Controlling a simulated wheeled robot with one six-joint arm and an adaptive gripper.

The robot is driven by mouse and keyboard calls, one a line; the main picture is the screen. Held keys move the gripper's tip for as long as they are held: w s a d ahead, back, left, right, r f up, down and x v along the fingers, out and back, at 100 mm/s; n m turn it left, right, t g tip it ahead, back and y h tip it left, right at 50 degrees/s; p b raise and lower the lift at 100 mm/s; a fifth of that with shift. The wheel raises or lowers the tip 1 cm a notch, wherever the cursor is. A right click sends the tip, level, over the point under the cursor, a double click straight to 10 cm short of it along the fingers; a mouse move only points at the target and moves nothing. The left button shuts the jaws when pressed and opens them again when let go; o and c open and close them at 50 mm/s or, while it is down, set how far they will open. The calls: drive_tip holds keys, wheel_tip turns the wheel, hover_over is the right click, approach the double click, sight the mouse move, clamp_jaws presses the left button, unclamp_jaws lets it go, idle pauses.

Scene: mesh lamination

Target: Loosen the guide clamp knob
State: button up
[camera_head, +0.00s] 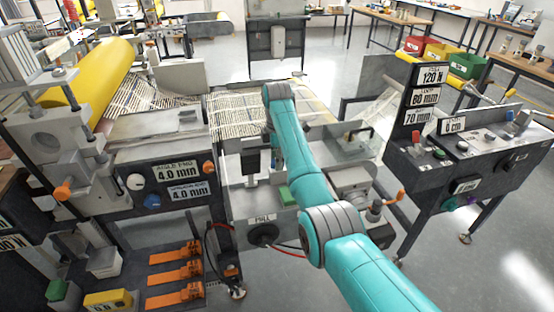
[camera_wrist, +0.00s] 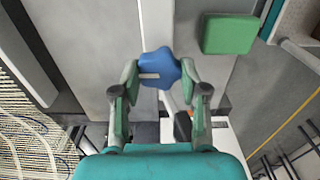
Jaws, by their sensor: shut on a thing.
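A blue lobed knob (camera_wrist: 160,69) shows in the wrist view between the fingertips of my gripper (camera_wrist: 160,82). I take it for the guide clamp knob. The two green-grey fingers press on it from left and right, and my gripper is shut on it. The knob sits against a grey metal surface. In the head view my teal arm reaches to the middle of the machine, and the arm hides the gripper and the knob there.
A green block (camera_wrist: 229,34) lies right of the knob, and it also shows in the head view (camera_head: 287,196). Printed mesh (camera_head: 235,108) lies behind the arm. A control console (camera_head: 470,150) stands at the right. An orange-handled lever (camera_head: 392,199) stands right of my arm.

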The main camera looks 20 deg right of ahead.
drive_tip(key=o, duration=1.1)
drive_tip(key=shift+o, duration=0.2)
drive_tip(key=shift+m, duration=0.3)
